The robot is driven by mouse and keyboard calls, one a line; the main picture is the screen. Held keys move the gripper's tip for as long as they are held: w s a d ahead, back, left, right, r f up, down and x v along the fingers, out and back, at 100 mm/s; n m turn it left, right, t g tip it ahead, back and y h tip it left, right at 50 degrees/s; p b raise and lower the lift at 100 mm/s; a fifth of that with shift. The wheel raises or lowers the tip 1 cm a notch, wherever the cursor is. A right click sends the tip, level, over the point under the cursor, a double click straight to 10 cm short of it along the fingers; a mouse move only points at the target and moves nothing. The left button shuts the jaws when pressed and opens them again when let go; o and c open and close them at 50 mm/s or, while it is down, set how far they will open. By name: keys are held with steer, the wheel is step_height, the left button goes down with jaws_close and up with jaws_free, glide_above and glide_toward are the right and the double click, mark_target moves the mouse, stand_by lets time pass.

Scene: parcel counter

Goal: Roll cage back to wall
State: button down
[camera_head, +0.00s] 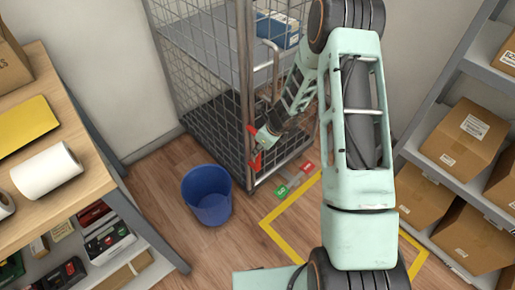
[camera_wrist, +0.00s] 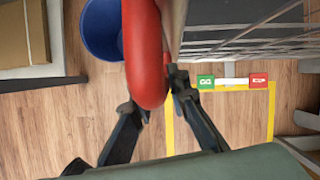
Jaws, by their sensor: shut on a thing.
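The roll cage (camera_head: 205,60), grey wire mesh with a dark base, stands upright at the back near the pale wall (camera_head: 105,75). A blue box (camera_head: 278,31) sits on its shelf. A red handle (camera_head: 254,161) is on the cage's front corner post; it is large in the wrist view (camera_wrist: 147,55). My gripper (camera_head: 264,139) is shut on this handle, with a dark finger on either side of it in the wrist view (camera_wrist: 153,92). The arm hides part of the cage's right side. I cannot tell whether the cage touches the wall.
A blue bin (camera_head: 207,195) stands close to the cage's front left. A yellow floor outline (camera_head: 272,231) lies in front, with green (camera_head: 281,191) and red (camera_head: 307,168) markers by its edge. A workbench (camera_head: 95,180) is left, shelving with cartons (camera_head: 466,138) right.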

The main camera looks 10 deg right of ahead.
steer(key=shift+w+a+r, duration=0.2)
steer(key=shift+w, duration=0.05)
steer(key=c, duration=2.2)
jaws_free()
steer(key=o, duration=0.4)
steer(key=shift+f, duration=0.15)
steer(key=shift+c, duration=0.2)
steer(key=shift+s, duration=0.1)
steer(key=shift+d, duration=0.1)
steer(key=v, duration=1.2)
